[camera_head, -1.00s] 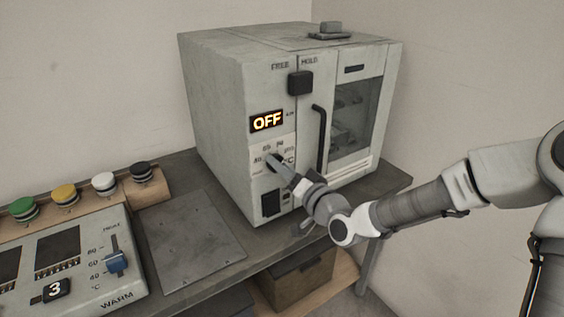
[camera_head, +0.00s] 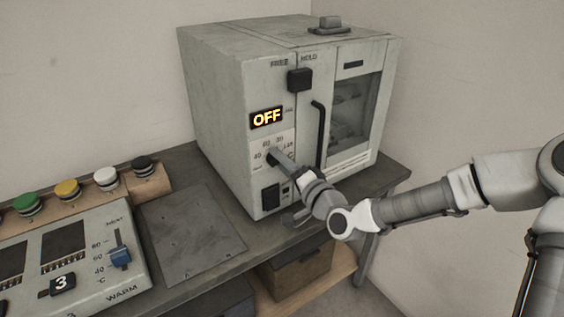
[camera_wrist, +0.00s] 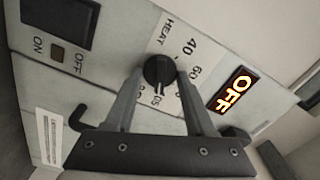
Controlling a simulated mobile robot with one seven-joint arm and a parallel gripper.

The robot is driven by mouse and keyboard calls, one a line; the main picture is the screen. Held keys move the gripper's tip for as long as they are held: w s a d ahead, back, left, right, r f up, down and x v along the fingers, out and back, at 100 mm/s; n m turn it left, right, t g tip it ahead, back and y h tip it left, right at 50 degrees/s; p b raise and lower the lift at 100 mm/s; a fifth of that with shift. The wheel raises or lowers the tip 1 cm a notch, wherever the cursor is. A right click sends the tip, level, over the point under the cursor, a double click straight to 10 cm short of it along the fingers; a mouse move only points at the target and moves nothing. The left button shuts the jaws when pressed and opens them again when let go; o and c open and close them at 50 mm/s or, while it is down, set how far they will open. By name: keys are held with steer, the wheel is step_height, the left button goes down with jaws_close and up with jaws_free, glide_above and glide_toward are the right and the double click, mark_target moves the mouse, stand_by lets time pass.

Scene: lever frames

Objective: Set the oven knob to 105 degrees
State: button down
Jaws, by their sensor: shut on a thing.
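The oven (camera_head: 220,110) stands at the back of the bench, with its display (camera_head: 267,118) reading OFF. Its dark round knob (camera_wrist: 158,70) sits on a pale scale plate (camera_wrist: 188,60) marked HEAT; 40 and 60 are readable, other figures are partly covered by my fingers. In the head view the knob (camera_head: 271,157) is mostly behind my fingertips. My gripper (camera_wrist: 159,76) is shut on the knob, one finger on each side. It also shows in the head view (camera_head: 277,157). A small pale mark shows at the knob's lower edge in the wrist view.
The oven door has a dark upright handle (camera_head: 318,135). A black block (camera_head: 300,80) is by FREE and HOLD. A control panel (camera_head: 85,240) with a blue slider lies left.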

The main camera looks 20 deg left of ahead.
steer(key=shift+c, duration=1.4)
jaws_free()
steer(key=shift+d, duration=0.1)
steer(key=p+v, duration=1.1)
steer(key=v, duration=0.6)
steer(key=shift+s, duration=0.2)
